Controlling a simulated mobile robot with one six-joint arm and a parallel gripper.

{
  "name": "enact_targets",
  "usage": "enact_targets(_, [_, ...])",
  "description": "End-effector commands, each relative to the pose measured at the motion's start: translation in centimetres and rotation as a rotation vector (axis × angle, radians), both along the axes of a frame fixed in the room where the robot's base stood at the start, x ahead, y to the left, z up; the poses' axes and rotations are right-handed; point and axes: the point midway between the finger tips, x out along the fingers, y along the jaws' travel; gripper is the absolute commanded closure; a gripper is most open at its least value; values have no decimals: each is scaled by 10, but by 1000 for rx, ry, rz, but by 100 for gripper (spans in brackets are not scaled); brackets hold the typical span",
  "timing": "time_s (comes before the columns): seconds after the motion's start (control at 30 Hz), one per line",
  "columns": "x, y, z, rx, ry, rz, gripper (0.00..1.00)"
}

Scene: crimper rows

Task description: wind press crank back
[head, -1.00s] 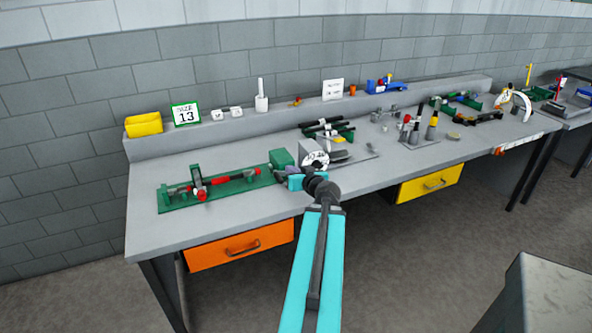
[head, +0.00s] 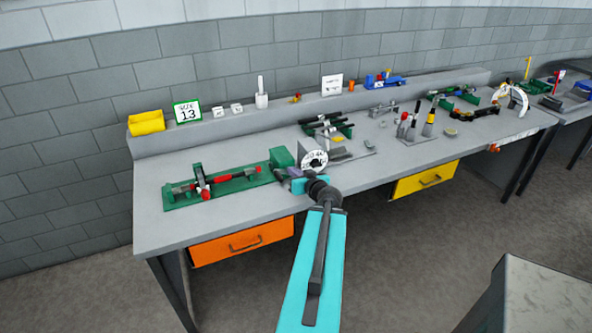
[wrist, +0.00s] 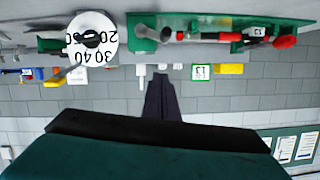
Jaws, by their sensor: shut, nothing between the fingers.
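A long green fixture (head: 240,182) lies on the left of the bench, with a red and dark tool (head: 222,179) along it and a small upright part with a red knob (head: 205,194). A green block (head: 281,158) stands at its right end. The fixture also shows inverted at the top of the wrist view (wrist: 230,24). Which part is the press crank I cannot tell for sure. My gripper (head: 288,174) is at the bench's front edge, right of the fixture, before a white numbered dial (head: 314,159). Its dark fingers (wrist: 161,80) are shut and empty, apart from the fixture.
The dial has a black knob (wrist: 92,38). Further right stand upright tools (head: 429,122) and a black-and-orange tool (head: 474,124). A yellow bin (head: 146,123) and a size 13 sign (head: 187,112) are on the back ledge. Bare bench lies in front of the fixture.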

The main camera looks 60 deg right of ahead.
Motion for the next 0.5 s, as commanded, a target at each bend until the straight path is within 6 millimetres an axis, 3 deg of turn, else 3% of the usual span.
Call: enact_targets(0.5, [-6, 4, 6, 1, -1, 1, 100])
